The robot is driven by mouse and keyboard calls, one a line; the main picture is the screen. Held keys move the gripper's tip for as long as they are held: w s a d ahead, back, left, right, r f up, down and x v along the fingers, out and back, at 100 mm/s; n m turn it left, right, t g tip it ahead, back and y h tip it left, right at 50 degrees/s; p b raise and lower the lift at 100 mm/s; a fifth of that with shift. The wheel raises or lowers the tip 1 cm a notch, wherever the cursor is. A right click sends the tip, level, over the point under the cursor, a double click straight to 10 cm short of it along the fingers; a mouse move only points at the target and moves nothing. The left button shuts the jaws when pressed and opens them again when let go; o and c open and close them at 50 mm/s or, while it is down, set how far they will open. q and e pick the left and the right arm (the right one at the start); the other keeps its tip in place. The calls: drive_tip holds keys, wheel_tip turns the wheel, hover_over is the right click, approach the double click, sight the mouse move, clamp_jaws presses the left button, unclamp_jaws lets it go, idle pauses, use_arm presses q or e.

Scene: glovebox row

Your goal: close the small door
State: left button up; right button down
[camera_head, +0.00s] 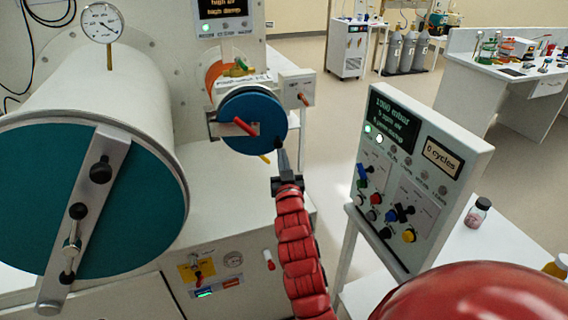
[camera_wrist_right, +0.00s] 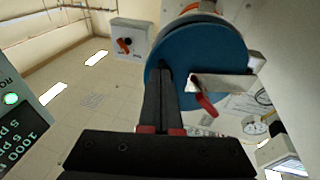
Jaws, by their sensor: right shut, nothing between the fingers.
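The small door (camera_head: 240,112) is a round blue disc on the end of the small white cylinder, with a red handle (camera_head: 245,126) on a metal bar across it. It looks seated against the cylinder, but I cannot tell whether it is latched. My right gripper (camera_head: 280,146) is shut and empty, its fingertips at the lower right edge of the door. In the right wrist view the door (camera_wrist_right: 218,62) is ahead, with the fingertips (camera_wrist_right: 165,72) over its left edge; I cannot tell if they touch. The red handle (camera_wrist_right: 205,103) is right of the fingers. My left gripper is not in view.
A large cylinder with a teal door (camera_head: 60,215) and clamp bar stands at the left. A tilted control panel (camera_head: 420,180) stands to the right of my right arm.

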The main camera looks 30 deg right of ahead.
drive_tip(key=shift+w+d, duration=0.1)
drive_tip(key=shift+w, duration=0.05)
drive_tip(key=w+d+b, duration=0.4)
drive_tip(key=shift+w+d+r, duration=0.3)
drive_tip(key=shift+w, duration=0.1)
